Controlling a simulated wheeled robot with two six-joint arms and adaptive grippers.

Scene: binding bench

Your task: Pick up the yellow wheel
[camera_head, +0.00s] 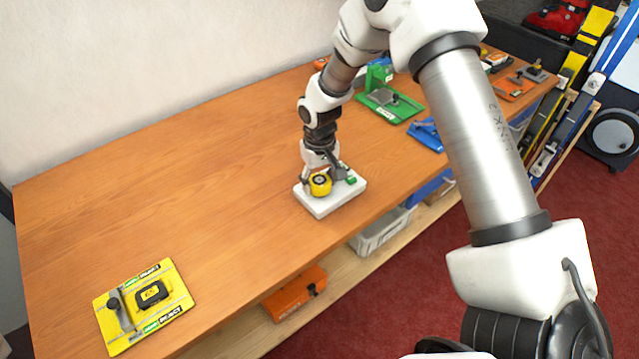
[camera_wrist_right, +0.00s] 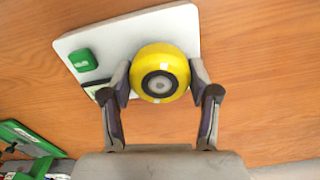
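The yellow wheel (camera_head: 320,185) has a dark ring and a grey hub. It is at a white block (camera_head: 325,207) on the wooden bench; I cannot tell whether it rests on it or is slightly raised. In the right wrist view the yellow wheel (camera_wrist_right: 160,72) sits between the two fingers of my right gripper (camera_wrist_right: 160,82), which press against its opposite sides. In the head view my right gripper (camera_head: 322,178) reaches down over the block. My left gripper is not in view.
A green button (camera_wrist_right: 83,60) is on the block beside the wheel. A yellow plate (camera_head: 180,296) lies at the front left of the bench. A green fixture (camera_head: 390,108) and a blue tool (camera_head: 427,135) are to the right. The bench's left middle is clear.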

